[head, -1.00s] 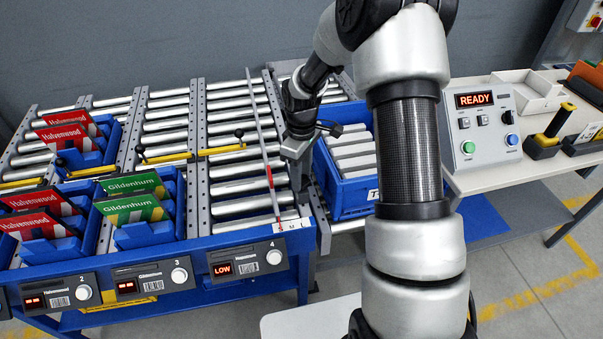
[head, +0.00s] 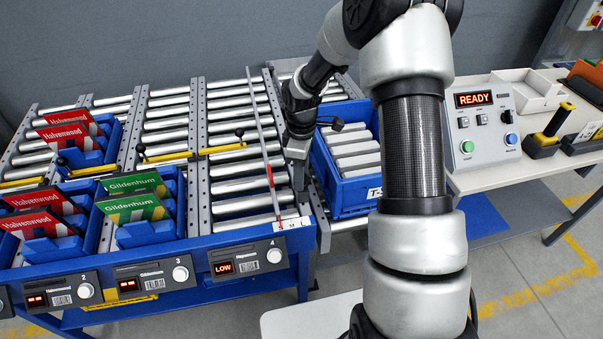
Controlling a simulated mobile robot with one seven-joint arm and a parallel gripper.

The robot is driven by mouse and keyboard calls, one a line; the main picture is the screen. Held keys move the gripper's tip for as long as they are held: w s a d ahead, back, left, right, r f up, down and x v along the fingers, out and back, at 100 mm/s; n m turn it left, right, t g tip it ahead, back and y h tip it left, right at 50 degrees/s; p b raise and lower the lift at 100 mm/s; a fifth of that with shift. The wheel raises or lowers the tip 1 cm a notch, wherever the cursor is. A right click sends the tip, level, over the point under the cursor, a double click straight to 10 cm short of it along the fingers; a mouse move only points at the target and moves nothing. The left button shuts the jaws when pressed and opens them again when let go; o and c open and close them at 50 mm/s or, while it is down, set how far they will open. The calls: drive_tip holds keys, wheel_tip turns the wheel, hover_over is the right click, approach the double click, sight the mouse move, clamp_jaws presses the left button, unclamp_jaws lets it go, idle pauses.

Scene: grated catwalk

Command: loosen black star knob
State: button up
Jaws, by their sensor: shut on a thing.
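My gripper (head: 298,176) points down at the right side rail of lane 4, between the rollers and a blue tote. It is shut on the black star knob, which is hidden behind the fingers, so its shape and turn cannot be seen. A thin grey guide bar (head: 262,130) with a red mark (head: 270,176) runs along lane 4, just left of my gripper. Its near end is by a small white scale label (head: 291,224) on the front rail.
The blue tote (head: 346,196) with pale grey blocks is close right of my gripper. Blue bins with red cards (head: 73,137) and green cards (head: 134,200) stand left. Lane 4's display (head: 223,268) reads LOW. A control box (head: 484,125) reading READY stands on the right bench.

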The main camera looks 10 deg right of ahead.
drive_tip(key=o, duration=1)
drive_tip(key=shift+o, duration=0.2)
wheel_tip(320, 180, up, 18)
drive_tip(key=p, duration=0.1)
drive_tip(key=shift+f, duration=0.25)
drive_tip(key=s+r+m+t+h+p, duration=0.1)
drive_tip(key=s+r+m+t+p, duration=0.35)
drive_tip(key=s+r, duration=0.85)
drive_tip(key=s+r+m+t+y, duration=0.1)
drive_tip(key=s+r+m, duration=0.3)
drive_tip(key=s+m, duration=0.4)
drive_tip(key=s, duration=0.4)
drive_tip(key=shift+s+a, duration=0.2)
drive_tip(key=shift+a, duration=0.1)
